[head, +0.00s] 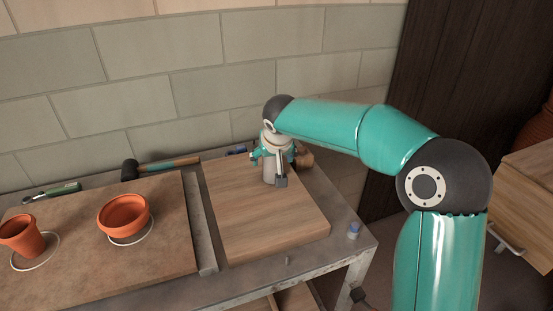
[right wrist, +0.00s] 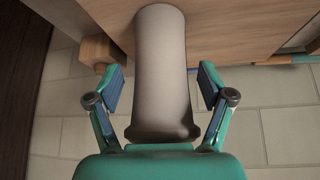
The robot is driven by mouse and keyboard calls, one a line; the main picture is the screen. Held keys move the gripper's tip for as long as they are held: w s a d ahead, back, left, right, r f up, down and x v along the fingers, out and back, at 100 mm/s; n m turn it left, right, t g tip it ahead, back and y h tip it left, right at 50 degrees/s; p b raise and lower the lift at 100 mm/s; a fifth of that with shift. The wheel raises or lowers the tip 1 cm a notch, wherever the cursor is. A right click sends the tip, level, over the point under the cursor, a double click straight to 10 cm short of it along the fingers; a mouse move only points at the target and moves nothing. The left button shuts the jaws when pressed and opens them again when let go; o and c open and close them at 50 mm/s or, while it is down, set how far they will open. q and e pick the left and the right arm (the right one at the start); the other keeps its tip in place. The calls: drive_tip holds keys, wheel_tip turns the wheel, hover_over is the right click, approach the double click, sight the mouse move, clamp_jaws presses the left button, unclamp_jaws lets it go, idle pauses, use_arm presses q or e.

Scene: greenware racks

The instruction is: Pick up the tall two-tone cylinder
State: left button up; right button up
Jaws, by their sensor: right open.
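The tall cylinder (head: 268,174) stands on the wooden board, partly hidden by my right gripper in the head view. In the right wrist view the cylinder (right wrist: 163,75) is pale grey with a darker band at its near end. My right gripper (head: 270,168) is at the cylinder, and its fingers (right wrist: 162,90) are open, one on each side. In the right wrist view a gap shows between each finger pad and the cylinder. My left gripper is not in view.
The wooden board (head: 255,220) is otherwise mostly clear. Terracotta pots (head: 125,217) (head: 19,238) stand on a brown board (head: 75,275) to the left. A mallet (head: 160,166) lies behind. A wooden object (head: 305,159) is close beside the gripper. A tiled wall (head: 150,90) rises behind the table.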

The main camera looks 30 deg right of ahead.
drive_tip(key=c, duration=1.4)
drive_tip(key=shift+r, duration=0.1)
